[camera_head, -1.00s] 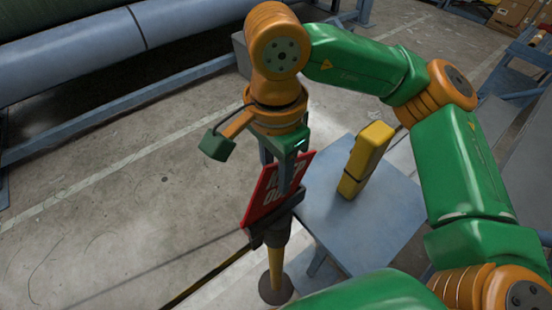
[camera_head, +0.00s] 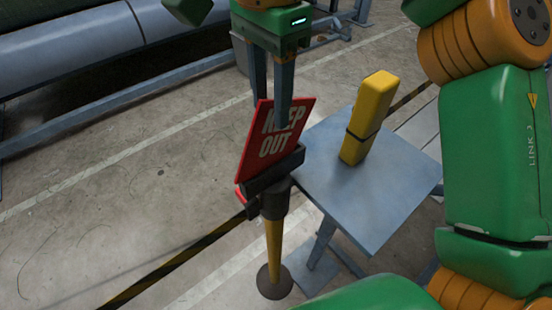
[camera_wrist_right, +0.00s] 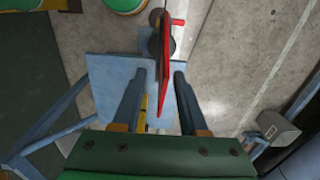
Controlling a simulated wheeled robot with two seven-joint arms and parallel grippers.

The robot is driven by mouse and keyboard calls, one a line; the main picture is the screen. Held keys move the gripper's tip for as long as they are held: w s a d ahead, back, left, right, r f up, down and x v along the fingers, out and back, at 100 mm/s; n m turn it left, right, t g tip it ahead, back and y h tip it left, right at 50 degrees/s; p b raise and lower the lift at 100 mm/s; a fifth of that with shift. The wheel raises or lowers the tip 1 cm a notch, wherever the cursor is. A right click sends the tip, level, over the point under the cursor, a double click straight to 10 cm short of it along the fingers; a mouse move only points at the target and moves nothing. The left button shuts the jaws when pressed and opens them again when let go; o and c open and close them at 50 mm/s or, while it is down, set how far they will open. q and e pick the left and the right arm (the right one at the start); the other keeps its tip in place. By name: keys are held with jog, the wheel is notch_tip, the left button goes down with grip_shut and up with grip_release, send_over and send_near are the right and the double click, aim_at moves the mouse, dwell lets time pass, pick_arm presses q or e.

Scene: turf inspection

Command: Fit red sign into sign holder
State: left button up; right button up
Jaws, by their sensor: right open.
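The red sign (camera_head: 266,151) with white "KEEP OUT" lettering stands tilted in the dark slot of the sign holder (camera_head: 272,180). The holder tops a yellow post with a round dark base on the floor. My right gripper (camera_head: 270,112) is open, with its fingers at the sign's upper part, one in front and one behind. In the right wrist view the sign (camera_wrist_right: 165,62) shows edge-on between the two spread fingers (camera_wrist_right: 164,75), with gaps on both sides. How deep the sign sits in the slot is hidden by the holder. My left gripper is not in view.
A blue-grey table (camera_head: 345,205) stands right of the holder, with a yellow case (camera_head: 368,117) upright on it. A large grey roller (camera_head: 70,60) lies at the back left.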

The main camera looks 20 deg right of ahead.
aim_at(275, 141)
notch_tip(275, 141, down, 6)
jog(key=w, duration=0.1)
jog(key=shift+d, duration=0.4)
jog(key=shift+s+r, duration=0.1)
jog(key=shift+c, duration=0.8)
grip_shut()
